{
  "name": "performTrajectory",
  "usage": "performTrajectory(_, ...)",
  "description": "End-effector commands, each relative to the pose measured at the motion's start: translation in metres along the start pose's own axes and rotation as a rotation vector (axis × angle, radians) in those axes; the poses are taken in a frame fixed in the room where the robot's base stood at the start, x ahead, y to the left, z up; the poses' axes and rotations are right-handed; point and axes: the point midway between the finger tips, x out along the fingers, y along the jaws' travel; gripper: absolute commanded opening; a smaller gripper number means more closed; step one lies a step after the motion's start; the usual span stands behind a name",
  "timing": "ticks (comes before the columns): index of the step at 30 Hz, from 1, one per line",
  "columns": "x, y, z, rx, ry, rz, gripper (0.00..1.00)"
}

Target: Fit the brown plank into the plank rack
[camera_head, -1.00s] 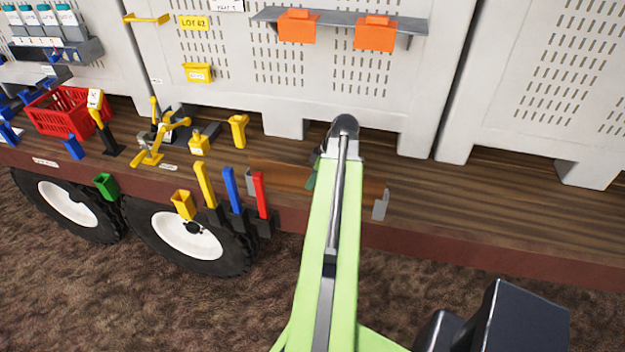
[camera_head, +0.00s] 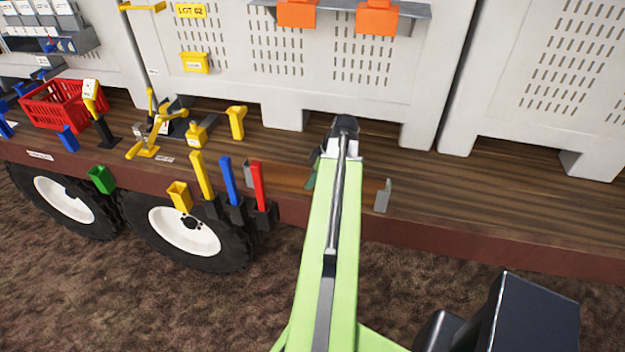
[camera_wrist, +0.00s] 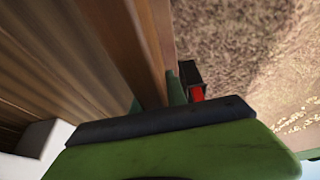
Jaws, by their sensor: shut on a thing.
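The brown plank (camera_head: 285,178) lies lengthwise along the trailer's front edge, its middle hidden behind my green arm. My gripper (camera_head: 314,172) is shut on the plank, mostly hidden by the arm. In the wrist view the plank (camera_wrist: 150,45) runs up from the green fingers (camera_wrist: 172,92).
Red (camera_head: 259,185), blue (camera_head: 231,182) and yellow (camera_head: 200,175) upright handles stand in black holders left of the rack. Large pale crates (camera_head: 370,90) stand behind on the wooden deck. The deck (camera_head: 470,205) right of the rack is clear.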

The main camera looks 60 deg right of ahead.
Motion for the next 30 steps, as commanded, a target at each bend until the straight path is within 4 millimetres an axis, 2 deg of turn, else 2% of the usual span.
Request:
performTrajectory(2, 0.000, 0.000, 0.000, 0.000, 0.001, 0.000, 0.00)
performTrajectory(3, 0.000, 0.000, 0.000, 0.000, 0.001, 0.000, 0.19)
performTrajectory(9, 0.000, 0.000, 0.000, 0.000, 0.000, 0.000, 0.44)
performTrajectory(17, -0.001, 0.000, 0.000, 0.000, 0.000, 0.000, 0.44)
performTrajectory(20, -0.008, 0.000, -0.001, 0.000, 0.000, 0.000, 0.44)
performTrajectory(23, -0.027, 0.000, -0.003, 0.001, 0.000, 0.000, 0.44)
performTrajectory(30, -0.089, 0.000, -0.005, 0.001, 0.000, 0.000, 0.44)
